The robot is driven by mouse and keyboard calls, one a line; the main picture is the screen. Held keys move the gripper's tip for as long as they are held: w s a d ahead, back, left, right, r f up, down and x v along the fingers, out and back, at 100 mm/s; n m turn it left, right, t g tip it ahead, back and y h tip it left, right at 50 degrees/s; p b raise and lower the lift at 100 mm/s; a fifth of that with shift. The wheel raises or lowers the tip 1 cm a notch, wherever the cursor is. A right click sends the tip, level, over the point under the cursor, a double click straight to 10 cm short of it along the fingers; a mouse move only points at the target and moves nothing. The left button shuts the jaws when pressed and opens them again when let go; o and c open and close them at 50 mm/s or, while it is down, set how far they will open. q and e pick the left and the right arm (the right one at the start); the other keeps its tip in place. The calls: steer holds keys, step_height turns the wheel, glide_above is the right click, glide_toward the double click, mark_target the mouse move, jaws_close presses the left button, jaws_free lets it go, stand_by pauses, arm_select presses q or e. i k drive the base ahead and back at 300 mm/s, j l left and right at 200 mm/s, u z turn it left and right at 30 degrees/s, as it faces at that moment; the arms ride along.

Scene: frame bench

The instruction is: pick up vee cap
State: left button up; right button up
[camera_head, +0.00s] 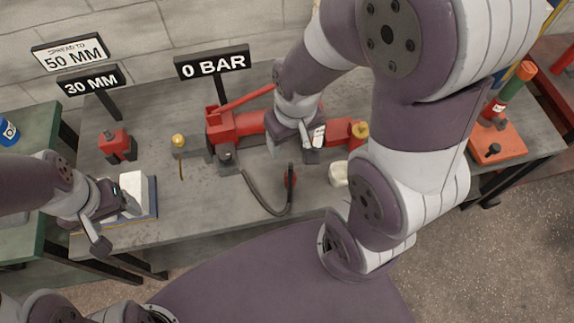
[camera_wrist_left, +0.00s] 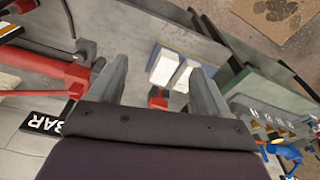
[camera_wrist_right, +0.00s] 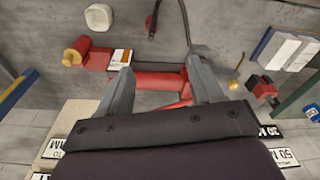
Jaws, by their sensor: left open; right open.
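I cannot tell for certain which piece is the vee cap. A small dark piece (camera_head: 493,150) sits on the orange-red plate at the right. A yellow piece (camera_head: 360,130) is at the right end of the red ram (camera_head: 250,124). A small brass piece (camera_head: 178,141) stands on the bench left of the ram. My left gripper (camera_head: 118,224) is open and empty, close to the white blocks (camera_head: 134,187) at the bench's left end. My right gripper (camera_head: 292,157) is open and empty over the ram, its fingers also visible in the right wrist view (camera_wrist_right: 158,68).
A red block (camera_head: 117,145) stands at the back left. A black hose (camera_head: 262,205) curves across the front of the bench (camera_head: 200,210). A white cup-like item (camera_head: 338,174) sits right of it. A 0 BAR sign (camera_head: 212,64) stands behind the ram. My right arm hides part of the bench.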

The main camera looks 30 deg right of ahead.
mark_target(526, 70)
steer(key=z, duration=2.5)
